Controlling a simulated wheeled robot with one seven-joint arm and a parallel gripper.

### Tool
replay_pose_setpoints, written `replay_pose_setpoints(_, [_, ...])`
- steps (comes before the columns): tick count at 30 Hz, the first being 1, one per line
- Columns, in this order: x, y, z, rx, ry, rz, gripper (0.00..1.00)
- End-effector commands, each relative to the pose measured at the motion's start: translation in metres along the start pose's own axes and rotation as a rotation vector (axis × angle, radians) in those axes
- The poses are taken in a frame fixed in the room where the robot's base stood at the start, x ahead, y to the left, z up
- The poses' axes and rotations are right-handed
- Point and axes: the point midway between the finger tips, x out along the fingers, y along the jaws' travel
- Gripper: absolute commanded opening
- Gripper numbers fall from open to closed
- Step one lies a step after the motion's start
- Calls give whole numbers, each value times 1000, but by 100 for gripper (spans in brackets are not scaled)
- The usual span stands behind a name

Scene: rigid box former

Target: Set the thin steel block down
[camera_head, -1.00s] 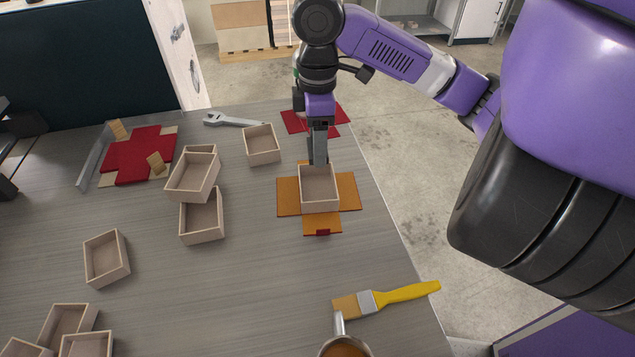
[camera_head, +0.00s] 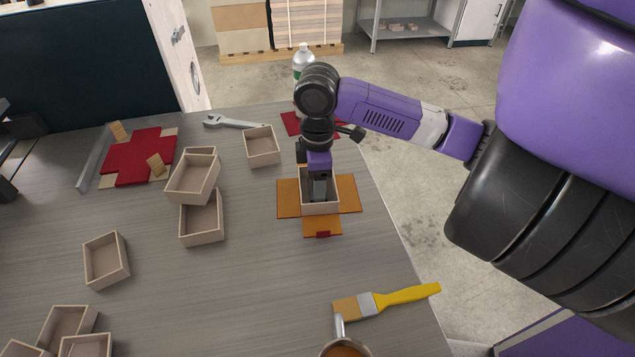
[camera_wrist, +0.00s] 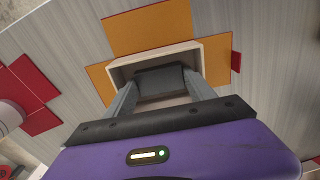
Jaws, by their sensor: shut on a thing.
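My gripper (camera_head: 319,194) points down into a small open wooden box (camera_head: 321,209) near the table's right side. In the wrist view, its two grey fingers (camera_wrist: 162,92) are shut on the dark grey thin steel block (camera_wrist: 160,76). The block is within the box's rim (camera_wrist: 122,63); I cannot tell whether it touches the floor of the box. In the head view, my gripper hides most of the block. The box stands in the middle of an orange cross-shaped sheet (camera_head: 289,197), which lies flat with its flaps spread.
Several empty wooden boxes (camera_head: 202,217) stand to the left. A red cross-shaped sheet (camera_head: 130,172) and a wrench (camera_head: 232,122) lie farther back. A bottle (camera_head: 303,58) stands behind my wrist. A yellow-handled brush (camera_head: 405,293) and a metal pot (camera_head: 345,347) are at the front.

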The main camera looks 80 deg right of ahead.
Motion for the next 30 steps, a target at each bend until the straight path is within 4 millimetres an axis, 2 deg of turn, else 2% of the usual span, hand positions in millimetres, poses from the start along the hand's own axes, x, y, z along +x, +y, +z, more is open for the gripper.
replay_pose_setpoints(6, [4,0,0,0,0,0,2])
replay_pose_setpoints(7, [3,0,0,0,0,0,67])
replay_pose_setpoints(8, [2,0,0,0,0,0,72])
replay_pose_setpoints(17, [2,0,0,0,0,0,72])
replay_pose_setpoints(21, [-6,1,0,0,0,2,72])
replay_pose_setpoints(26, [-32,1,0,-3,0,4,72])
replay_pose_setpoints(30, [-62,1,-1,-3,1,5,72])
